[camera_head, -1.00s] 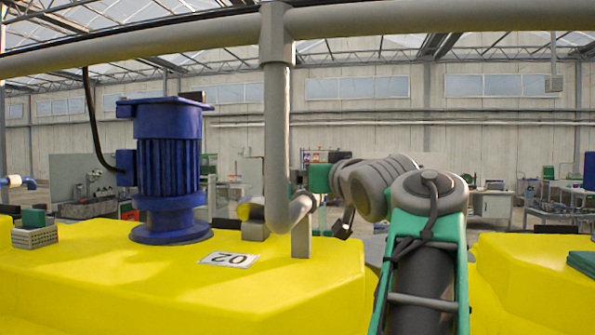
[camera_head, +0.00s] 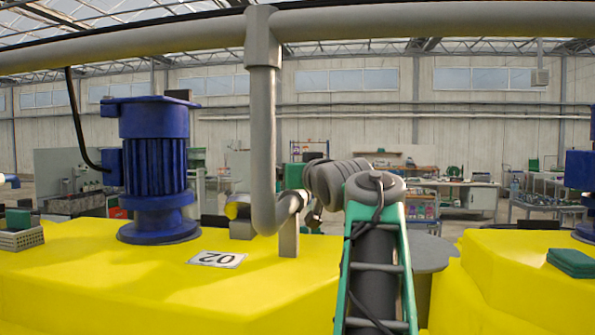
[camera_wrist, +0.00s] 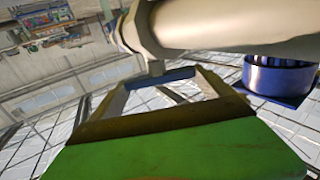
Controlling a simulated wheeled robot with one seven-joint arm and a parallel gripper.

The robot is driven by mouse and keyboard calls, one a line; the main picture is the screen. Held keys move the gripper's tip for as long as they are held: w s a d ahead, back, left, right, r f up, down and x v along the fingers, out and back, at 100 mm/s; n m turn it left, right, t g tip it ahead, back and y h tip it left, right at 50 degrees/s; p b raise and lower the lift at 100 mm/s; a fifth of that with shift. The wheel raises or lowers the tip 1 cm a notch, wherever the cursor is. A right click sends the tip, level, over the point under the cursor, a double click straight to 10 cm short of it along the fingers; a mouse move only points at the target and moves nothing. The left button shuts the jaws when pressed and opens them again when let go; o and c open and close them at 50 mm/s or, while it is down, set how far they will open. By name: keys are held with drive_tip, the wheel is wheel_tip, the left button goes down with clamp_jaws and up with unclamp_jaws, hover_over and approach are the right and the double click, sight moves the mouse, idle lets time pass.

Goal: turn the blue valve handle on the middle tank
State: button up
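The yellow tank labelled 02 (camera_head: 130,285) fills the lower left of the head view. A grey pipe (camera_head: 262,140) comes down over it and bends toward the right. In the wrist view, a blue bar that looks like the valve handle (camera_wrist: 172,75) shows under the pale pipe (camera_wrist: 225,22), by a short stem. My gripper (camera_wrist: 161,82) has a green body and two dark fingers spread apart, with the blue bar at their far ends. Whether the fingers touch it I cannot tell. In the head view the fingers and the handle are hidden near the pipe bend.
A blue motor (camera_head: 155,165) stands on the tank left of the pipe. A horizontal pipe (camera_head: 400,22) crosses overhead. Another yellow tank (camera_head: 530,270) is to the right, with a gap between the tanks. Benches and shelves stand far back.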

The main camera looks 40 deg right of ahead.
drive_tip(key=c, duration=0.5)
drive_tip(key=shift+w+a+f+m+g+h+b, duration=0.1)
drive_tip(key=shift+a+m+g+h+b, duration=0.25)
drive_tip(key=shift+b, duration=0.5)
drive_tip(key=shift+d+m+h, duration=0.2)
drive_tip(key=shift+m+h, duration=0.15)
drive_tip(key=shift+h, duration=0.2)
drive_tip(key=shift+c, duration=0.2)
drive_tip(key=o, duration=1.1)
drive_tip(key=b+v, duration=0.2)
drive_tip(key=v, duration=0.5)
drive_tip(key=shift+s+a+b, duration=0.2)
drive_tip(key=shift+s+b, duration=0.1)
drive_tip(key=shift+s, duration=0.1)
drive_tip(key=shift+r, duration=0.2)
